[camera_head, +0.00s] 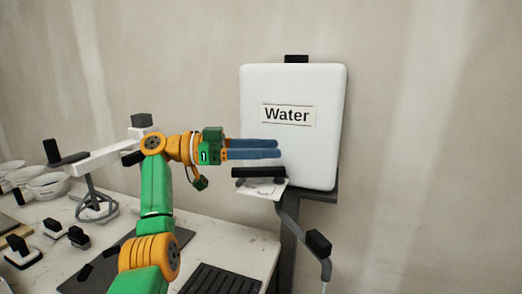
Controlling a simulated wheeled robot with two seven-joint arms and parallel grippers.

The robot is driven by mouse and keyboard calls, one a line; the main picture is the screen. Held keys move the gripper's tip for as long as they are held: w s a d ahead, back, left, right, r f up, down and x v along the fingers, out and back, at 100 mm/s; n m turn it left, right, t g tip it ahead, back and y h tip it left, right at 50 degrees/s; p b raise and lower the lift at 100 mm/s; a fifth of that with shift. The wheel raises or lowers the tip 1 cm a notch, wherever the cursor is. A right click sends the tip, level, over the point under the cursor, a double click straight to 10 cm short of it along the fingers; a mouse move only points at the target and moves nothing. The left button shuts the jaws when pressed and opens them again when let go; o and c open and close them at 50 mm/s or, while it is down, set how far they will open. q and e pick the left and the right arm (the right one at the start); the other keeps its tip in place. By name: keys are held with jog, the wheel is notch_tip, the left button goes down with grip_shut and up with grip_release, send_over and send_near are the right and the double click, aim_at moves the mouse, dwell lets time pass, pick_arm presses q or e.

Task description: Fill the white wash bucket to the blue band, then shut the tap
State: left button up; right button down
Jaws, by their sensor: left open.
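A white water tank (293,150) labelled "Water" stands against the wall on a dark stand. A grey pipe (292,212) curves down below it to the tap, with a black handle block (318,243) near its lower end. A pale bit shows under the spout at the bottom edge; I cannot tell whether it is water. The wash bucket with the blue band is not in view. My left gripper (278,148) is open and empty, its blue fingers pointing right in front of the tank's lower left, above the tap. My right gripper is not in view.
A white card with a black bar (259,172) sits by the tank's lower left. A worktop (215,235) holds a ridged black mat (222,279), a whisk-like mixer (96,207), white bowls (48,186) and several black-handled tools. The wall on the right is clear.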

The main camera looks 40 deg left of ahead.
pick_arm(q)
jog(key=s+d+r+b, duration=0.3)
jog(key=s+d+r, duration=0.2)
jog(key=s, duration=0.4)
jog(key=shift+s+d+r, duration=0.15)
jog(key=shift+d+r, duration=0.2)
jog(key=shift+r, duration=0.25)
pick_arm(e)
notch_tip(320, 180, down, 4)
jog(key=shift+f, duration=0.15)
